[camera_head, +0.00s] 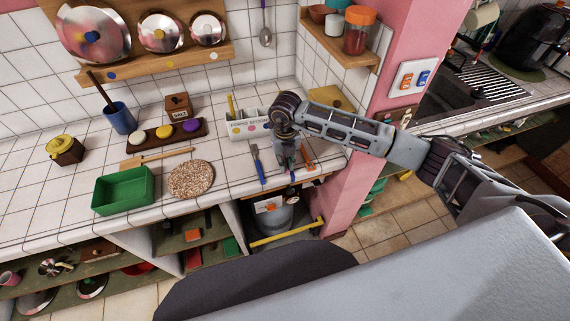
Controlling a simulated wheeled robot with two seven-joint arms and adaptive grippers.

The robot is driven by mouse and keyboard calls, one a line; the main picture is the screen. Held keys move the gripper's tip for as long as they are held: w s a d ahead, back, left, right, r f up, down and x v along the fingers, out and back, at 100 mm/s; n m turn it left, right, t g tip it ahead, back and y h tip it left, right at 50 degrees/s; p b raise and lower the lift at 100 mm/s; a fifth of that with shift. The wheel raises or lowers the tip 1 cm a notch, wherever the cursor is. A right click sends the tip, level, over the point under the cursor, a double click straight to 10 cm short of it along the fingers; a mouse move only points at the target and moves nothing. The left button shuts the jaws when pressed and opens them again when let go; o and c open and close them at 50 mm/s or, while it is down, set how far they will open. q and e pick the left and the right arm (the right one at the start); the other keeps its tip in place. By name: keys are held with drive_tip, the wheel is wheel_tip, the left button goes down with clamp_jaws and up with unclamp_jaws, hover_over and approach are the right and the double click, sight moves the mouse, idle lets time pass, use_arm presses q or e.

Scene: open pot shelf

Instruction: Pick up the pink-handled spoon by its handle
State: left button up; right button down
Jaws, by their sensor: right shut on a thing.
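My right gripper (288,167) points down at the counter's front edge, at the right end. It is shut on a small utensil, mostly hidden by the jaws. I cannot make out a pink handle on it. A blue-handled utensil (257,164) lies on the counter just left of the gripper. An orange-red utensil (307,157) lies just right of it. My left gripper is not in view.
A white holder (241,127) with colored dots stands behind the gripper, partly covered by my arm. A round cork mat (191,179) and a green bin (123,190) are to the left. A pink pillar (360,180) stands close on the right. Open shelves lie below.

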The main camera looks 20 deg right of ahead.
wheel_tip(320, 180, up, 8)
drive_tip(key=shift+r+b, duration=0.1)
drive_tip(key=shift+b, duration=0.55)
